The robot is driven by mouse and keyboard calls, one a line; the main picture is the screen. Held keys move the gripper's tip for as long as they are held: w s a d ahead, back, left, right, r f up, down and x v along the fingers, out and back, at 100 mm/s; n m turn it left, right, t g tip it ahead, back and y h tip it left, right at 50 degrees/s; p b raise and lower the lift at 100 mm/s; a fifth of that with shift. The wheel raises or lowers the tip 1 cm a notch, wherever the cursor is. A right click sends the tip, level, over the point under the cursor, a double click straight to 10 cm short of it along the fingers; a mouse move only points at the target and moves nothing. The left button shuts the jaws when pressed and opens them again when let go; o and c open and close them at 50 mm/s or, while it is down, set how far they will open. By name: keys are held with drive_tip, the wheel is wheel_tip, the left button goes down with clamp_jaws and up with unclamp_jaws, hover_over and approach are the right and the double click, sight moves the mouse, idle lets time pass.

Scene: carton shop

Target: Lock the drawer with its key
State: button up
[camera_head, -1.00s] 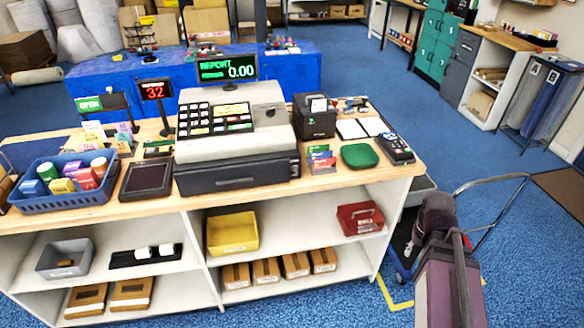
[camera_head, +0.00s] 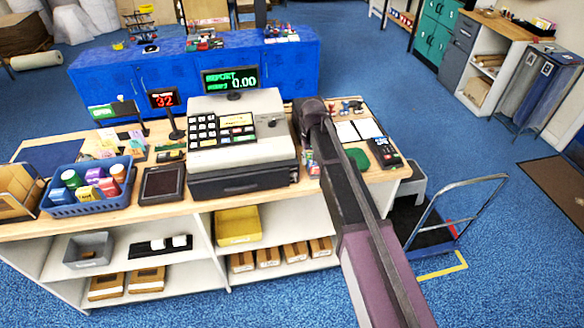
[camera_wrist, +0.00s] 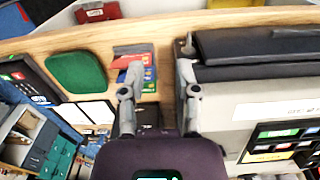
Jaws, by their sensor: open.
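The dark drawer (camera_head: 242,182) sits under the grey cash register (camera_head: 236,152) on the counter and looks closed. In the wrist view, turned about, the drawer (camera_wrist: 262,45) is at the upper right, just right of my gripper. A small dark detail (camera_head: 272,122) is on the register's keyboard face; I cannot tell whether it is a key. No key is clearly visible elsewhere. My gripper (camera_wrist: 158,80) is open, its two fingers apart, with nothing held between them. It is over the counter beside the register's right side. In the head view my arm hides its fingertips.
The wooden counter (camera_head: 103,215) holds a blue basket (camera_head: 92,205), a black pad (camera_head: 162,185) and a card terminal (camera_head: 384,153). Coloured cards (camera_wrist: 132,60) and a green mat (camera_wrist: 75,82) lie near my gripper. A cart (camera_head: 440,222) stands right of the counter.

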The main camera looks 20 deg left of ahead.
wheel_tip(320, 180, up, 2)
drive_tip(key=p, duration=0.1)
hover_over(295, 178)
drive_tip(key=shift+s+n, duration=0.1)
drive_tip(key=shift+n, duration=0.2)
drive_tip(key=shift+f, duration=0.15)
wheel_tip(295, 178, down, 13)
drive_tip(key=b, duration=1.3)
drive_tip(key=shift+f+b, duration=0.2)
drive_tip(key=shift+b, duration=0.1)
